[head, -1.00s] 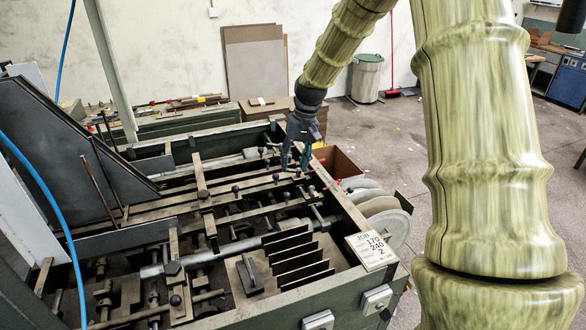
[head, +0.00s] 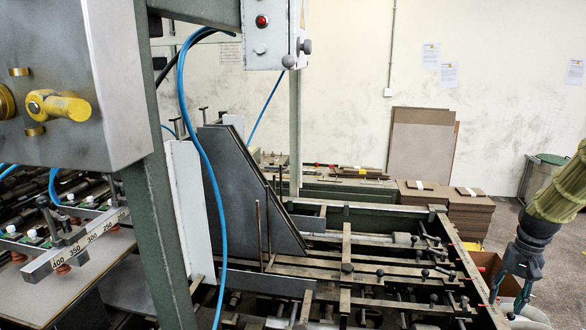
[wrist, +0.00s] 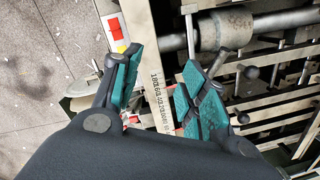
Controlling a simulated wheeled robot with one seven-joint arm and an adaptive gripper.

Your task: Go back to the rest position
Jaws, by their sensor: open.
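My gripper (head: 517,286) hangs at the right edge of the head view, beside the right side rail of the feeder machine (head: 345,268). In the wrist view my gripper (wrist: 160,98) has its two teal-padded fingers spread apart with nothing between them. Below the fingers lies a pale rail with printed numbers (wrist: 158,85), part of the machine frame. My arm enters the head view from the right, and most of it is out of the picture.
A control box with a yellow knob (head: 60,105) and a green post stand close at left. Blue hoses (head: 183,110) hang down. Stacked boards (head: 470,212) and leaning greyboards (head: 421,142) stand behind. A bin (head: 545,172) is at the back right. Floor shows at right.

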